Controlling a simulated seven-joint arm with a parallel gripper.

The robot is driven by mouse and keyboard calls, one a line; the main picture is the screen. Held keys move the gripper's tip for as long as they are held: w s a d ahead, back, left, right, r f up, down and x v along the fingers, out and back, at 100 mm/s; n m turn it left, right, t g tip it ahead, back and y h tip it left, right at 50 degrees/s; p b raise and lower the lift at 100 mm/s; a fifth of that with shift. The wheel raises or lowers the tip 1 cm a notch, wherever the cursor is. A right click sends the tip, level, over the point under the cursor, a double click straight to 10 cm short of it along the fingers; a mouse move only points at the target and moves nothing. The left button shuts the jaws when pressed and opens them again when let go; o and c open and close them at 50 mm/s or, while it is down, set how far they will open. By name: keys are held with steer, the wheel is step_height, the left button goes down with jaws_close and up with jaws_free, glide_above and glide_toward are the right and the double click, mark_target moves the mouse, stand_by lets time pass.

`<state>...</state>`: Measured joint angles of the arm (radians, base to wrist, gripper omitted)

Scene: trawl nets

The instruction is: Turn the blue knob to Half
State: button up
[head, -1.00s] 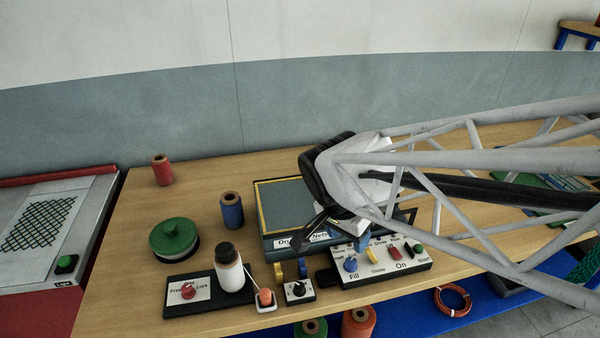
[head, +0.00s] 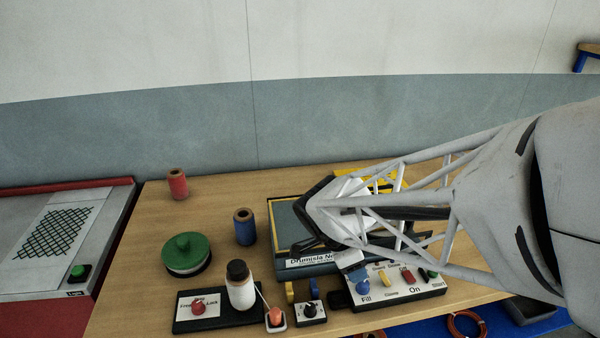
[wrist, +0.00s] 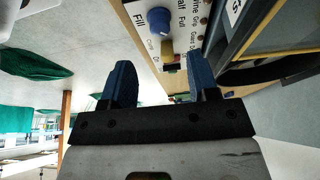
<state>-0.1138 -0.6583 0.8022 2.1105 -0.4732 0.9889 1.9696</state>
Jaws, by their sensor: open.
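The blue knob (head: 362,287) sits at the left of a white control panel (head: 398,293), above the printed word Fill. The knob also shows in the wrist view (wrist: 159,20), with Half and Full printed beside it. Its pointer setting is too small to read. My gripper (wrist: 160,80) is open, with two blue fingers and nothing between them. In the wrist view the knob lies beyond the fingertips, roughly in line with the gap and apart from them.
Yellow, red and green controls (head: 428,274) stand right of the knob on the same panel.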

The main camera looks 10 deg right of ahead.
mark_target(363, 282)
steer(key=shift+f, duration=0.1)
steer(key=shift+x, duration=3.85)
steer(key=c, duration=0.9)
